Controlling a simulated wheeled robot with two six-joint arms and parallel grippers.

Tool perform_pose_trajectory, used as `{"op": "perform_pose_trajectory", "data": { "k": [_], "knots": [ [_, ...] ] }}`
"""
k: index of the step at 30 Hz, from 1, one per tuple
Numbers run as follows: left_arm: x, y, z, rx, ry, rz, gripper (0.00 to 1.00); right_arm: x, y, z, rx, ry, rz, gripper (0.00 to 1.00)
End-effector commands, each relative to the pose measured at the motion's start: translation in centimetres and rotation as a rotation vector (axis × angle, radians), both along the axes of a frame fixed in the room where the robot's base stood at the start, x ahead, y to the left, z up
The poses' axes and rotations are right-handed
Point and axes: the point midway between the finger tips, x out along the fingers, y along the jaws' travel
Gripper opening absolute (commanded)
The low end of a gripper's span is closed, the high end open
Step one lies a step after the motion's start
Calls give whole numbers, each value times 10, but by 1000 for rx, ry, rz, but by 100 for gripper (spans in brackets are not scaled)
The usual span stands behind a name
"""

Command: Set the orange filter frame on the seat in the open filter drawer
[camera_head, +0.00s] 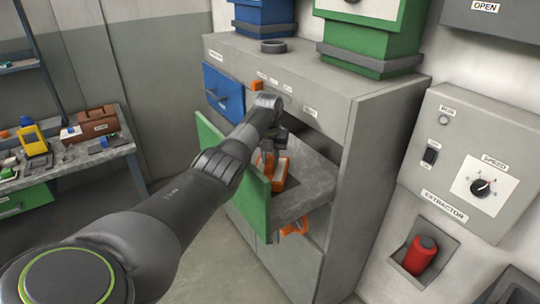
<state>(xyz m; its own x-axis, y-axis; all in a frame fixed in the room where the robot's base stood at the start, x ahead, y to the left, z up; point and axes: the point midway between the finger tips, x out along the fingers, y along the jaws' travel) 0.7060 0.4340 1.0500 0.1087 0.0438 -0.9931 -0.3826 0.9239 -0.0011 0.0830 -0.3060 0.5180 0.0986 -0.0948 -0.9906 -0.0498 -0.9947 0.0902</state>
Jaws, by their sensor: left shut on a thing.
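The orange filter frame (279,176) is in the fingers of my left gripper (272,153), which is shut on it. It is over the open filter drawer, low near the drawer's grey surface (300,200). I cannot tell whether it touches that surface. The drawer has a green front panel (230,172) and is pulled out of the grey cabinet. A dark patch beside the frame may be the seat, but my gripper and the frame hide most of it. My right gripper is not in view.
A closed blue drawer (223,92) is at the upper left of the cabinet (375,120). An orange handle (294,229) is below the open drawer. A control box (470,155) and a red cylinder (420,256) are at the right. A cluttered workbench (70,158) stands left.

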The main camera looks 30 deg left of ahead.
Motion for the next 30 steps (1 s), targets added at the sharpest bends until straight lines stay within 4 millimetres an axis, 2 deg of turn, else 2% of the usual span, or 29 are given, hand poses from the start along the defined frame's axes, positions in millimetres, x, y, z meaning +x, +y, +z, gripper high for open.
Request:
{"op": "perform_pose_trajectory", "data": {
  "k": [4, 11, 12, 16, 25, 30],
  "knots": [
    [1, 0, -1, 1, -3, -1, 0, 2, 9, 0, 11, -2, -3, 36],
    [0, 0, -5, 1, -2, 0, 0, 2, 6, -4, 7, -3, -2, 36],
    [0, 0, -5, 0, -1, 0, 29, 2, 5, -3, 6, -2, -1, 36],
    [0, 0, -4, 0, -1, 0, 46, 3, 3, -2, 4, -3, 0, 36],
    [0, 0, -3, 0, -1, 0, 47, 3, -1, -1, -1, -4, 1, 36],
    [0, 0, 8, 1, -4, 0, 47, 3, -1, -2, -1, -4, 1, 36]
  ]
}}
